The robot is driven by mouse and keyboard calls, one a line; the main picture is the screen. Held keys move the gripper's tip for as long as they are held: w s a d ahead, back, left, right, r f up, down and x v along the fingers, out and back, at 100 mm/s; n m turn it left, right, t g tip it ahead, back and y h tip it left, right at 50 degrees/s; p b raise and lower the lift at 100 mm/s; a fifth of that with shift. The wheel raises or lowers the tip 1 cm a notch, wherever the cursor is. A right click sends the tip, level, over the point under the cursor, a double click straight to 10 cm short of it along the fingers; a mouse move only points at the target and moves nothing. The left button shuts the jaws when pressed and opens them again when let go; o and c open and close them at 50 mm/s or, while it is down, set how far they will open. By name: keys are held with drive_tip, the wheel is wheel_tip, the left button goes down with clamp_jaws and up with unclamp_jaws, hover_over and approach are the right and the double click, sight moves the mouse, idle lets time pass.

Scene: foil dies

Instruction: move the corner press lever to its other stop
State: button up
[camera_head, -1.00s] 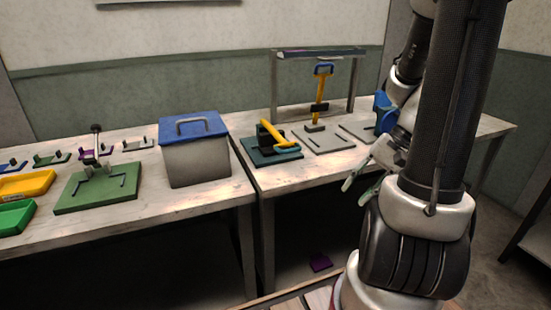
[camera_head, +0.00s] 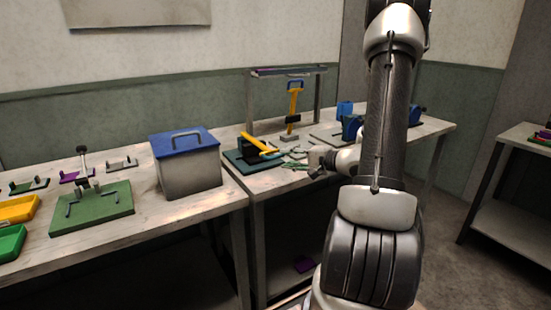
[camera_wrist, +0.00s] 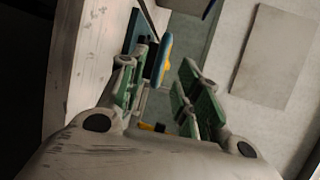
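Several lever devices stand on the tables, and I cannot tell for certain which is the corner press. A yellow lever (camera_head: 258,146) leans over a black block on a dark teal base (camera_head: 236,158). Behind it, an upright yellow lever (camera_head: 294,102) has a blue handle. A grey lever (camera_head: 82,155) stands on a green base plate (camera_head: 115,205) with dark corner rails at left. My gripper (camera_head: 293,159) is near the right side of the teal base. In the wrist view my gripper (camera_wrist: 158,75) is open and empty, with a blue handle (camera_wrist: 164,55) visible beyond its fingers.
A grey bin with a blue lid (camera_head: 188,167) stands between the green plate and teal base. Yellow (camera_head: 18,209) and green (camera_head: 10,243) trays sit far left. A metal frame (camera_head: 250,105) stands behind the yellow levers. A purple piece (camera_head: 304,264) lies below the table.

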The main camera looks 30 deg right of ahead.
sight(278, 157)
drive_tip(key=x, duration=0.6)
drive_tip(key=shift+s+f, duration=0.1)
clamp_jaws()
